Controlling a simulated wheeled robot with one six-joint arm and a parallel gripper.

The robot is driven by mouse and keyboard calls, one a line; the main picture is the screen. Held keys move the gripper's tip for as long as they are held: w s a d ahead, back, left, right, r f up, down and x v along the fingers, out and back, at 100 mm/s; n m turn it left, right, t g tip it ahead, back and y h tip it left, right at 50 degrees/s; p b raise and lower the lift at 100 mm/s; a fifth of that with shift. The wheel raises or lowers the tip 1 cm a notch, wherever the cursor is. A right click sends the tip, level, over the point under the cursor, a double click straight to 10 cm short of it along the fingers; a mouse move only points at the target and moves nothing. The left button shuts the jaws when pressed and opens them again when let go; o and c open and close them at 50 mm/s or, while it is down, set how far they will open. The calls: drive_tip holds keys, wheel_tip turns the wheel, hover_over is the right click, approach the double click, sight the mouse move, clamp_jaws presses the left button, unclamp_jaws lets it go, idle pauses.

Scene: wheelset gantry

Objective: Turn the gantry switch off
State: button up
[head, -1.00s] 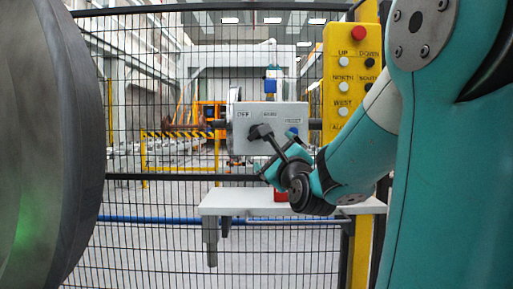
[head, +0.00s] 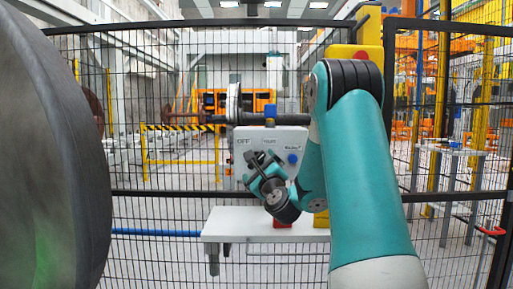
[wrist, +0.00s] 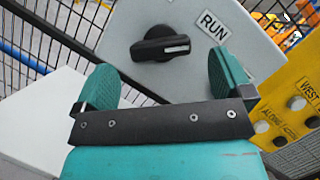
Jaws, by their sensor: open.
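In the wrist view the black rotary knob (wrist: 150,46) sits on the box face (wrist: 120,25). Its white mark faces right, near the RUN label (wrist: 213,25). My gripper (wrist: 165,85) is open and empty, its two teal fingers apart just below the knob and not around it. In the head view my gripper (head: 262,172) is in front of the box and hides part of its face.
A yellow button panel (head: 370,30) is mostly behind my arm; it also shows at the right in the wrist view (wrist: 292,100). A large dark wheel (head: 50,150) fills the left side. The white table (head: 235,222) lies below the box.

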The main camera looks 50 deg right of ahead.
drive_tip(key=p+x, duration=0.3)
drive_tip(key=x, duration=0.1)
drive_tip(key=shift+w, duration=0.15)
drive_tip(key=c, duration=0.9)
